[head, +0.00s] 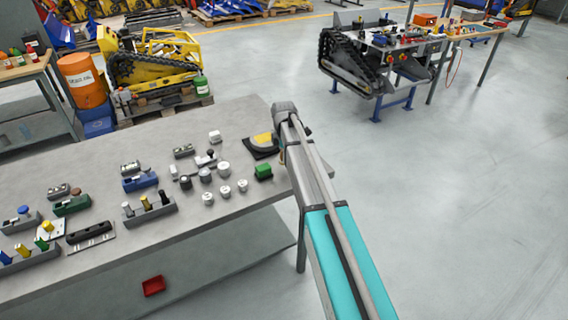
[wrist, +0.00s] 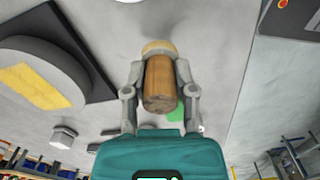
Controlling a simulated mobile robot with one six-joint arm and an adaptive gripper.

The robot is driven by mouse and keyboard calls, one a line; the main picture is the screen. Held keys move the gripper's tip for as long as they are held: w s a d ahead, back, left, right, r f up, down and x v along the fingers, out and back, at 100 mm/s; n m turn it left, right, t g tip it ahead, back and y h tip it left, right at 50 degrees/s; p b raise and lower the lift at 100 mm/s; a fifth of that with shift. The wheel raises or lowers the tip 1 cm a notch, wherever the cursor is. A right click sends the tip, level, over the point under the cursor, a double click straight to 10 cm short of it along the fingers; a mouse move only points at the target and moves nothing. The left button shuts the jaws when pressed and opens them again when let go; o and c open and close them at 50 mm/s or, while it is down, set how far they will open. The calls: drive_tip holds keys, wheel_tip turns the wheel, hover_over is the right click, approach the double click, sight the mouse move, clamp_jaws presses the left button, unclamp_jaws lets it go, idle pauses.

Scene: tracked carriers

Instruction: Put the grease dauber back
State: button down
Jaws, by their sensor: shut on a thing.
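My gripper (wrist: 160,82) is shut on a brown wooden cylinder (wrist: 159,84), which I take to be the grease dauber's handle. A paler tan end shows at its far side; the rest of it is hidden. A round grey tin (wrist: 28,97) with a yellow patch sits on a black square mat (wrist: 99,92), left of the gripper in the wrist view. In the head view the tin (head: 262,137) is at the bench's right end, just left of my arm's tip. The fingers and the held piece are hidden there. I cannot tell whether the piece touches the bench.
Open floor (head: 440,190) lies to the right. A tracked carrier (head: 350,65) stands beyond.

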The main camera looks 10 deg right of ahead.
drive_tip(key=shift+f+b, duration=1.1)
drive_tip(key=shift+f, duration=0.3)
drive_tip(key=shift+f, duration=0.15)
drive_tip(key=shift+c, duration=2.1)
unclamp_jaws()
wheel_tip(320, 180, up, 12)
drive_tip(key=p, duration=1.2)
drive_tip(key=shift+s, duration=0.15)
